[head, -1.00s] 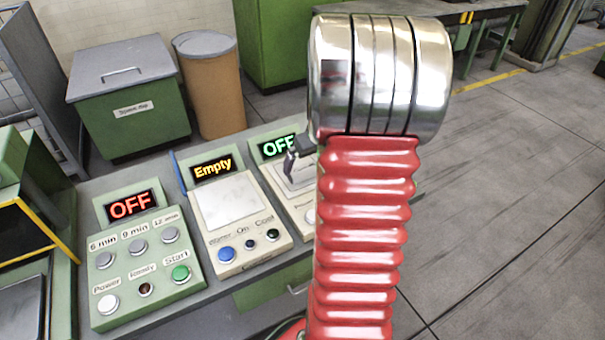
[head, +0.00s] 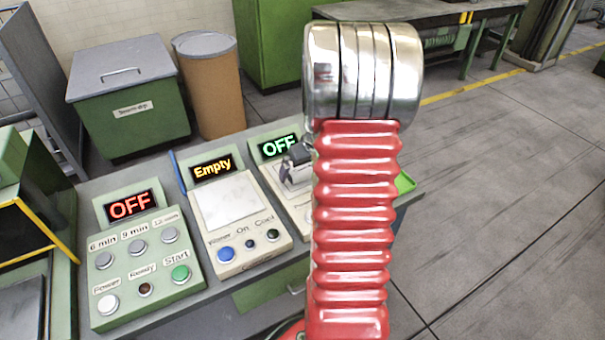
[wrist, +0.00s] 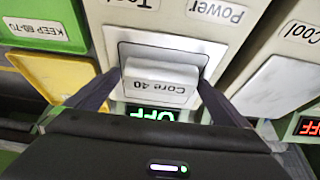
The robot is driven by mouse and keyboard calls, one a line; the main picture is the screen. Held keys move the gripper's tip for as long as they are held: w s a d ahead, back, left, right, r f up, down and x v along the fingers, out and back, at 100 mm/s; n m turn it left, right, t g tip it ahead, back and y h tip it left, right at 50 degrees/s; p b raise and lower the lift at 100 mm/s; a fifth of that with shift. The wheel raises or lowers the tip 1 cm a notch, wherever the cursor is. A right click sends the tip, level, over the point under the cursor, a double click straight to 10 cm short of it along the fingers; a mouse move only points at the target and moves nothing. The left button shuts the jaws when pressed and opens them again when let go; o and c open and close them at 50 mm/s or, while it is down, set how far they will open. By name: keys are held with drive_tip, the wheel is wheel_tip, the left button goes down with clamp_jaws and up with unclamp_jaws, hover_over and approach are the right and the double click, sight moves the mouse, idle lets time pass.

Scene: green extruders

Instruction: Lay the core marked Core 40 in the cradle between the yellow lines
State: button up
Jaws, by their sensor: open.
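My gripper (wrist: 158,82) is open, with one dark finger on each side of the core. Whether the fingers touch it I cannot tell. In the head view my gripper (head: 297,165) hangs over that device, partly behind my red arm, and I cannot make out the core there. I cannot make out a cradle between yellow lines in either view.
Left of this device in the head view stand a panel with an Empty display (head: 212,168) and a button panel with a red OFF display (head: 131,205).

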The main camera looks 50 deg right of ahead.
drive_tip(key=shift+c, duration=0.5)
drive_tip(key=c, duration=1.5)
drive_tip(key=shift+o, duration=0.2)
drive_tip(key=shift+r, duration=5.05)
